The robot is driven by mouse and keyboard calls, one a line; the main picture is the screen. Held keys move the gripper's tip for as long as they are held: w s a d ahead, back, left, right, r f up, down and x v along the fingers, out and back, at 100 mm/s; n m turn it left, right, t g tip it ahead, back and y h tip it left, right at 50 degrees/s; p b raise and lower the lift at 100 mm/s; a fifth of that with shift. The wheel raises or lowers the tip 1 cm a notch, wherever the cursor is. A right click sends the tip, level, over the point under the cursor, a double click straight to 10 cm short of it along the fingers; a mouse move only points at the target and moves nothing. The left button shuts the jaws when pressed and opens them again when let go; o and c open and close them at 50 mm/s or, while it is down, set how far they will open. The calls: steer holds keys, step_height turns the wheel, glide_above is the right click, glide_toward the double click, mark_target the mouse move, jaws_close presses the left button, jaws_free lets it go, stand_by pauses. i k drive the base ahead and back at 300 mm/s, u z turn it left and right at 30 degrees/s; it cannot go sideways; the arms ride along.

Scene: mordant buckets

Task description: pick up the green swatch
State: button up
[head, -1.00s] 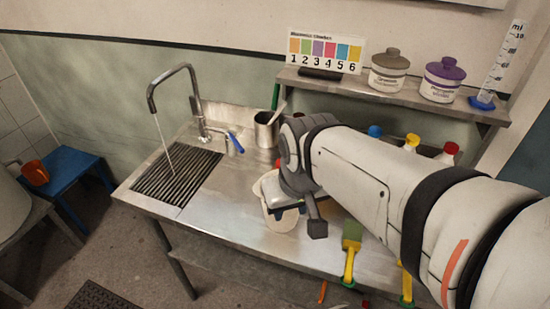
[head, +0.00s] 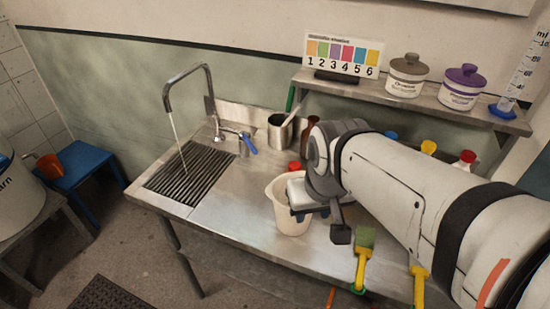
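A green swatch (head: 366,237) with a yellow handle or clip below it is at the front edge of the metal bench, right of my gripper. My gripper (head: 321,224) is in front of a white bucket (head: 293,232), left of the swatch and apart from it in the picture. Its dark finger parts show, but their opening is unclear. I see nothing held.
A sink (head: 188,178) with running water is at the bench's left. A metal cup (head: 280,134) stands behind. The shelf (head: 400,98) holds a colour chart (head: 343,54), a grey-lidded jar (head: 407,76) and a purple-lidded jar (head: 461,90). Another yellow handle (head: 419,287) is right of the swatch.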

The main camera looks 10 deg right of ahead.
mark_target(364, 239)
steer(key=u, duration=0.1)
steer(key=k, duration=0.5)
steer(key=z, duration=1.95)
steer(key=k, duration=1.3)
steer(key=u, duration=0.65)
steer(key=i, duration=1)
steer(key=u, duration=0.05)
